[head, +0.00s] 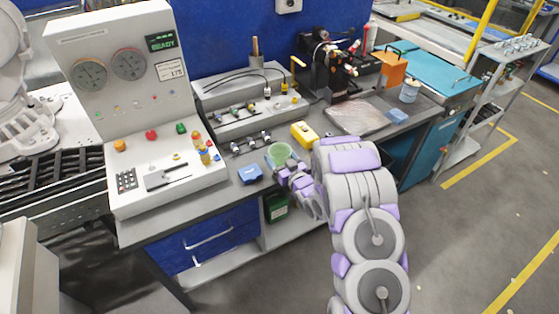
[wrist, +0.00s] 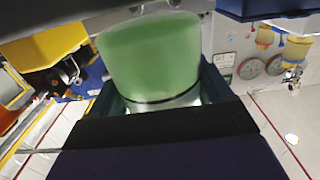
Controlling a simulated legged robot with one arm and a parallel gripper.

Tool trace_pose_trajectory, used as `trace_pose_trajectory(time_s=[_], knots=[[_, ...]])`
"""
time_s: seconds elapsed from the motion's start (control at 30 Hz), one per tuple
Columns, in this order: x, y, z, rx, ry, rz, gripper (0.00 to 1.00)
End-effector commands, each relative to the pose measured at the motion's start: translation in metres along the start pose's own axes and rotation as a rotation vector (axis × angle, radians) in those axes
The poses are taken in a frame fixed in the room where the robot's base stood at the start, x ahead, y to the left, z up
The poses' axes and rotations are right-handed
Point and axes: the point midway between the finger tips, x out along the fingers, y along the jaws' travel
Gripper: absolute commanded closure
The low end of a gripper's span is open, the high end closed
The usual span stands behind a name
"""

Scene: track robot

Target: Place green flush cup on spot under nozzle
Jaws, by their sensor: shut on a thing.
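The green cup (head: 280,153) is above the front part of the workbench, left of my arm in the head view. My gripper (head: 287,166) is shut on it. In the wrist view the pale green, translucent cup (wrist: 150,58) fills the middle between my dark gripper fingers (wrist: 160,98). I cannot make out the cup's underside or any gap to the bench in the head view. A black machine with red and white fittings (head: 328,65) stands at the back of the bench; I cannot tell for sure which part is the nozzle or where the spot is.
A blue object (head: 250,174) lies left of the cup and a yellow box (head: 304,134) behind it. A valve rack (head: 245,108) and a control panel with gauges (head: 125,95) stand to the left. A metal tray (head: 352,117), an orange box (head: 391,68) and a small bucket (head: 409,92) are to the right.

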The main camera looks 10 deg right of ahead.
Motion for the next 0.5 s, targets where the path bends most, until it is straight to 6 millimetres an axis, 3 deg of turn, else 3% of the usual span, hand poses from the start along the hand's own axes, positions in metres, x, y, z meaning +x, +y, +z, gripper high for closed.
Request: trace_pose_trajectory(time_s=[0.5], knots=[[0.0004,-0.0013,0.0103,-0.001,0.000,0.000,0.51]])
